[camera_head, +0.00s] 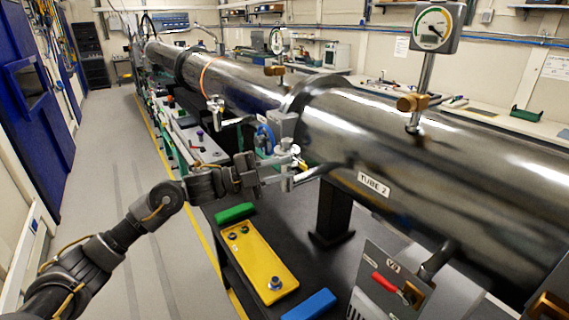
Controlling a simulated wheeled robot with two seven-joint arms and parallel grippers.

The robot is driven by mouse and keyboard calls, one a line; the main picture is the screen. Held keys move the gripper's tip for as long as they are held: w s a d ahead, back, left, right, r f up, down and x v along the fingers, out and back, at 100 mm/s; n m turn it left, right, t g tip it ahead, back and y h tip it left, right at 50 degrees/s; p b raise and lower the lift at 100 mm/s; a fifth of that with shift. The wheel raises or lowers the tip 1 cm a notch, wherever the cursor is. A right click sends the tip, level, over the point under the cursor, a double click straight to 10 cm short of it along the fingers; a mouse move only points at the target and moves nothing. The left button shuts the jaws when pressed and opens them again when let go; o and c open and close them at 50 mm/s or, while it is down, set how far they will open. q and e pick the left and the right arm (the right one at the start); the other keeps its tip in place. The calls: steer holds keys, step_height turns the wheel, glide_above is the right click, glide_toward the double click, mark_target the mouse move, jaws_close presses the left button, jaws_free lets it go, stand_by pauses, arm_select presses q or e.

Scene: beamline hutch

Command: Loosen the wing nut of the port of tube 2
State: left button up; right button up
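Tube 2 is the large shiny steel cylinder (450,190) on the right, with a "TUBE 2" label (374,184) on its side. Its port (307,174) is a small metal stub low on the tube's near left end, with a small clamp fitting (288,147) beside it. The wing nut is too small to tell apart there. My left gripper (289,168) reaches in from the left at the port. Its two pale fingers look spread, one above the other, with their tips by the fitting. Whether they touch it I cannot tell. My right gripper is out of view.
Below the port, a yellow tray (262,262) with several small parts lies on the dark bench, between a green block (235,212) and a blue block (309,305). A valve panel with a red handle (390,284) stands at right. A gauge (432,28) rises above the tube.

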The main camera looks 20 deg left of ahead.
arm_select(q)
steer(key=shift+d, duration=0.1)
jaws_close()
steer(key=shift+d, duration=0.4)
steer(key=shift+a, duration=0.3)
steer(key=shift+a+f, duration=0.1)
stand_by(0.7)
steer(key=shift+f, duration=0.1)
stand_by(0.4)
